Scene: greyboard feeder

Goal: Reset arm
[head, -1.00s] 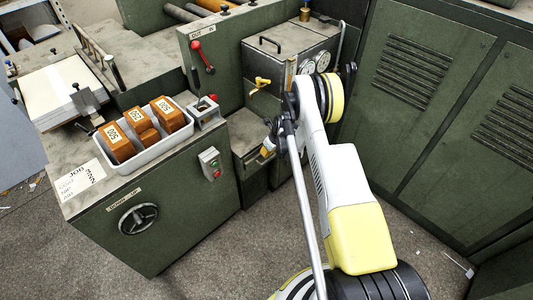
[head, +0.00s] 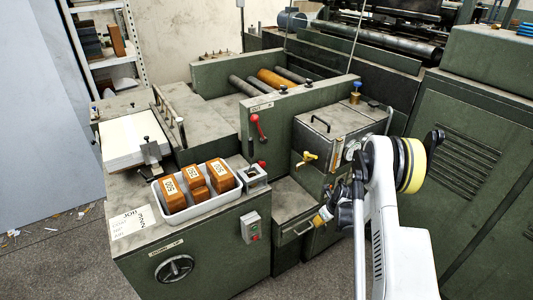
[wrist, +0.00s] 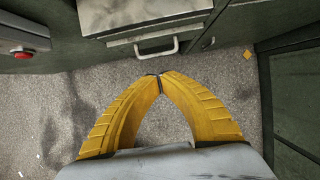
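My gripper (wrist: 159,82) shows in the wrist view with its two yellow fingers meeting at the tips and nothing between them. It points down over bare floor, in front of a cabinet front with a metal handle (wrist: 157,47). In the head view my gripper (head: 319,219) is small and partly hidden by my own arm, beside the lower step of the green machine. My white arm with its yellow band fills the lower right of that view.
A white tray (head: 177,216) with brown numbered blocks (head: 196,185) stands on the feeder's left top. A paper stack (head: 125,138) lies behind it. Green cabinets (head: 470,170) stand at the right. Open floor (wrist: 50,120) lies under my gripper.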

